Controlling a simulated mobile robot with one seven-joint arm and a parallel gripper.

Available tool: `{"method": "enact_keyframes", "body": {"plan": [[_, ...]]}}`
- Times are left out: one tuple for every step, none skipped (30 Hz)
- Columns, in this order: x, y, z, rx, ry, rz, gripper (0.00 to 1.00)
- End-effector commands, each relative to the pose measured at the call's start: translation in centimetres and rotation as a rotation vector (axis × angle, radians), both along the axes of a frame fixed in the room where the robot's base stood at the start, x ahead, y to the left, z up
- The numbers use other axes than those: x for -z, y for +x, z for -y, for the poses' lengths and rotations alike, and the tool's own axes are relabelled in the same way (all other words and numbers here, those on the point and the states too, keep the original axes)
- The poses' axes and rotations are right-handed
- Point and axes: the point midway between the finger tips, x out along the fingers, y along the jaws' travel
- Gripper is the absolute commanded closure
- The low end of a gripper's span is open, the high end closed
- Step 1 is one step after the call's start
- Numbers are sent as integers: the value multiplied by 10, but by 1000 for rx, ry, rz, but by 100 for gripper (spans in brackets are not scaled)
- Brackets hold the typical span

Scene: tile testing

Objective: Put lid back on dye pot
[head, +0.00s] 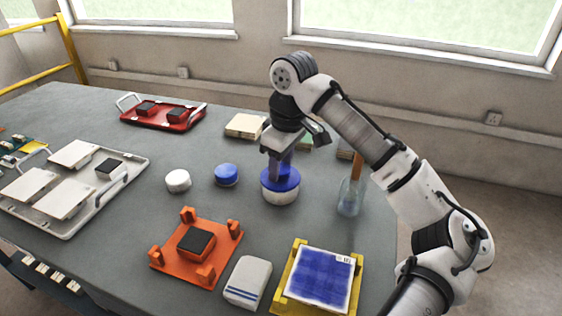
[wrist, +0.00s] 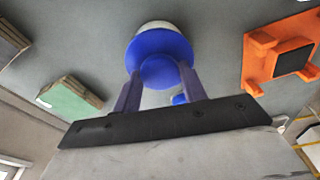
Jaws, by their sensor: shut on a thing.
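The dye pot (head: 279,196) is a short, round white pot standing near the middle of the table. The blue lid (head: 280,180) covers its top, and I cannot tell whether it is fully seated. My gripper (head: 284,171) is directly above, pointing down, shut on the lid's raised middle. In the wrist view, the lid (wrist: 160,46) is a wide blue disc with a smaller round knob between my two fingers (wrist: 160,82). The white pot (wrist: 159,25) shows just beyond the lid's edge. The pot's inside is hidden.
A blue-topped pot (head: 227,174) and a white one (head: 178,181) stand to the left. A clear beaker (head: 350,196) with a wooden-handled tool stands close on the right. An orange jig (head: 215,232), striped block (head: 248,281) and yellow frame (head: 346,299) are in front.

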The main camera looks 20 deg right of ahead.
Motion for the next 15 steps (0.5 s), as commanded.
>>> {"method": "enact_keyframes", "body": {"plan": [[0, 0, 0, 0, 0, 0, 80], [0, 0, 0, 0, 0, 0, 80], [0, 0, 0, 0, 0, 0, 80], [0, 0, 0, 0, 0, 0, 80], [0, 0, 0, 0, 0, 0, 80], [0, 0, 0, 0, 0, 0, 53], [0, 0, 0, 0, 0, 0, 49], [0, 0, 0, 0, 0, 0, 45], [0, 0, 0, 0, 0, 0, 40], [0, 0, 0, 0, 0, 0, 36], [0, 0, 0, 0, 0, 0, 33], [0, 0, 0, 0, 0, 0, 33], [0, 0, 0, 0, 0, 0, 33], [0, 0, 0, 0, 0, 0, 33], [0, 0, 0, 0, 0, 0, 33]]}}
